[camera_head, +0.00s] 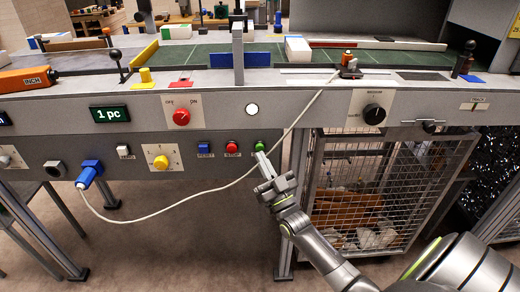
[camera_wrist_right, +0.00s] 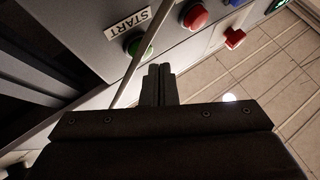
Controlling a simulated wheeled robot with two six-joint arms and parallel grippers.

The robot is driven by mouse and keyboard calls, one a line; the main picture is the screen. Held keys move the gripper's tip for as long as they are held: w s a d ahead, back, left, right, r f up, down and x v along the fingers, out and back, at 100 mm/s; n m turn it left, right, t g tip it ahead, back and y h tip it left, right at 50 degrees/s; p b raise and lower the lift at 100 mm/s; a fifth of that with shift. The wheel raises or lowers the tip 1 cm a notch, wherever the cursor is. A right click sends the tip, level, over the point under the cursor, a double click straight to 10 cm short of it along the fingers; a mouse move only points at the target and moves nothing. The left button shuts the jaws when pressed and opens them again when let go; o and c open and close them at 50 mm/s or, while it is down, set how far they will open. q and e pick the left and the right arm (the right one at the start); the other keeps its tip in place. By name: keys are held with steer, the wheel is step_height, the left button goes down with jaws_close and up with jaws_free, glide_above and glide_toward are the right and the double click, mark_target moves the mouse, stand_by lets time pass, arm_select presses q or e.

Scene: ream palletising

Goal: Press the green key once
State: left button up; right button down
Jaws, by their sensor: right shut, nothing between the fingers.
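The green key (camera_head: 260,146) is a round button on the lower front panel, right of a red button. In the right wrist view the green key (camera_wrist_right: 140,47) sits beside a START label (camera_wrist_right: 128,22), partly crossed by a pale cable. My right gripper (camera_head: 260,157) is shut and empty, its fingertips just below the green key in the head view. In the wrist view its closed fingers (camera_wrist_right: 158,70) point toward the panel, a little to the lower right of the key. I cannot tell whether they touch it. My left gripper is not in view.
A red button (camera_head: 232,148) and a blue button (camera_head: 204,149) sit left of the green key. A white cable (camera_head: 188,204) runs from a blue plug (camera_head: 89,174) up past the keys. A display (camera_head: 109,114) reads "1 pc". A wire cage (camera_head: 385,190) stands at right.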

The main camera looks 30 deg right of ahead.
steer(key=shift+w+d, duration=0.1)
steer(key=shift+w, duration=0.1)
stand_by(0.5)
steer(key=shift+w+d, duration=0.1)
steer(key=shift+w, duration=0.1)
